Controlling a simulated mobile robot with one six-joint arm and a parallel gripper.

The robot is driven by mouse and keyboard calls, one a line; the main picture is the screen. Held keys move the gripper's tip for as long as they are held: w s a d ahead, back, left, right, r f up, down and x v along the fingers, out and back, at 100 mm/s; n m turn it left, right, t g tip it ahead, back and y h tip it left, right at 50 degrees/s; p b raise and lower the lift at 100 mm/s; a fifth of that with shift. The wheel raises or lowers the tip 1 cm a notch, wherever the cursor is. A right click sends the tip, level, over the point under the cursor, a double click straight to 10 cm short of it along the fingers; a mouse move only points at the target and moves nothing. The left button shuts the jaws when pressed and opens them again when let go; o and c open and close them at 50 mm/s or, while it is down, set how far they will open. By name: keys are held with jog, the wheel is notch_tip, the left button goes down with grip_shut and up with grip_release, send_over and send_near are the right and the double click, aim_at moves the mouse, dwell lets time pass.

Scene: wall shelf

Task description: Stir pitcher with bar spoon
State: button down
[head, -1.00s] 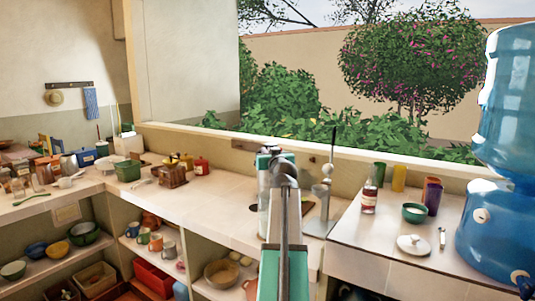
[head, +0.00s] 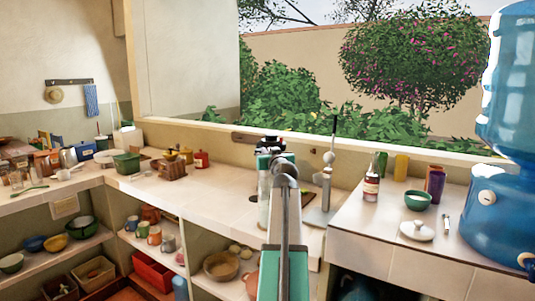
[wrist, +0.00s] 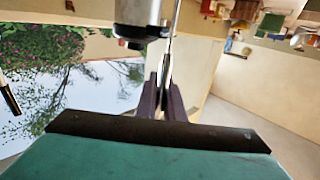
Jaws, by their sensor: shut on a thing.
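In the wrist view, the dark fingers of my gripper (wrist: 163,75) are close together on a thin metal rod, the bar spoon (wrist: 176,22). The spoon's bowl end is not visible. A grey metal cylinder with a dark rim (wrist: 139,15) is just left of the spoon; I cannot tell whether it is the pitcher, or whether the spoon is inside it. In the head view, my arm hides the fingers and spoon. A pale upright cylinder (head: 264,200) shows at the arm's left side, partly hidden; it may be the pitcher.
The counter (head: 200,205) left of my arm is mostly clear.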

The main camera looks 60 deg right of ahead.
jog(key=shift+f+b, duration=0.5)
jog(key=shift+f, duration=0.15)
